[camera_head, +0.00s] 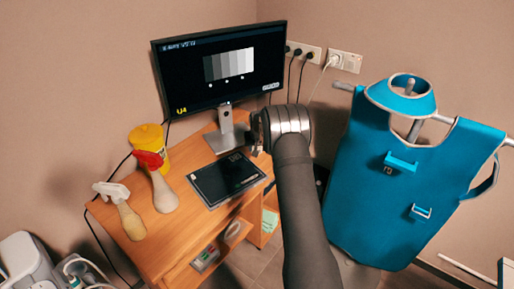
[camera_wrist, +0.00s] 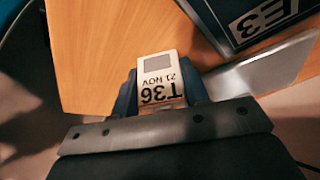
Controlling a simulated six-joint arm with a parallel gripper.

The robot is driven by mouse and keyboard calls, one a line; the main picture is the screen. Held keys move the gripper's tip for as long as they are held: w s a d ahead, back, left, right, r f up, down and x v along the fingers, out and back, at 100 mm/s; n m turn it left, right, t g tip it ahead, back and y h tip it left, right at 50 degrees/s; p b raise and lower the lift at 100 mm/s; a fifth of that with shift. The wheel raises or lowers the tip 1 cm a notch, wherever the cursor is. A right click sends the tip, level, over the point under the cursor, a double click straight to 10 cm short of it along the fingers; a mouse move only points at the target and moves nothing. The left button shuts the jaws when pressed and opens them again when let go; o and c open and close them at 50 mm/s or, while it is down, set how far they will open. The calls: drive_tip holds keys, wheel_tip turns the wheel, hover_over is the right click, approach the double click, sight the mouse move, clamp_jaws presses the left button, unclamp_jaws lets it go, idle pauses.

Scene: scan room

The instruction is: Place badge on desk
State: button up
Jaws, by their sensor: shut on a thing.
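The badge (camera_wrist: 158,82) is a small white block with a grey square and the print "T36 21 NOV", upside down in the wrist view. My gripper (camera_wrist: 160,90) is shut on it, with a dark finger on each side. The wooden desk (camera_wrist: 95,45) lies beneath the badge in the wrist view; I cannot tell whether they touch. In the head view my gripper (camera_head: 256,134) is over the desk's right end, beside the monitor stand, and the badge is hidden. The desk (camera_head: 180,228) also shows there.
A black flat panel (camera_head: 227,179) lies on the desk. A monitor (camera_head: 220,75) stands behind it. Two spray bottles (camera_head: 160,190) (camera_head: 130,222) and a yellow tub (camera_head: 147,145) stand at the left. A blue apron (camera_head: 395,205) hangs at the right.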

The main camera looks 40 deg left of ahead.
drive_tip(key=shift+f, duration=0.1)
drive_tip(key=o, duration=0.9)
drive_tip(key=shift+o, duration=0.2)
drive_tip(key=shift+s+d+r, duration=0.1)
drive_tip(key=shift+r, duration=0.55)
drive_tip(key=v, duration=1.1)
drive_tip(key=shift+f, duration=0.1)
